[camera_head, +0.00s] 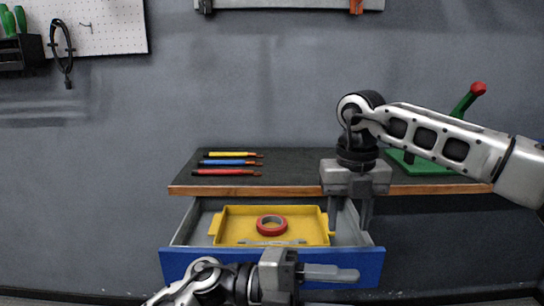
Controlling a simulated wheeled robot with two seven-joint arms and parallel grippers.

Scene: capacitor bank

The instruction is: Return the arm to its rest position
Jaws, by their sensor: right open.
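My right arm reaches in from the right. Its gripper (350,217) points down with its two fingers apart and nothing between them. It shows over the right side of an open drawer with a blue front (372,262). My left gripper (330,273) lies sideways across the lower middle, in front of the drawer front. Its fingers overlap from this angle, so I cannot tell whether they are apart, and I see nothing held.
A yellow tray (223,225) in the drawer holds a red tape roll (262,226) and a grey tool (262,242). Three screwdrivers, yellow (228,154), blue (226,163) and red (222,172), lie on the dark worktop (290,165). A green device with a red-tipped lever (466,101) stands behind my right arm.

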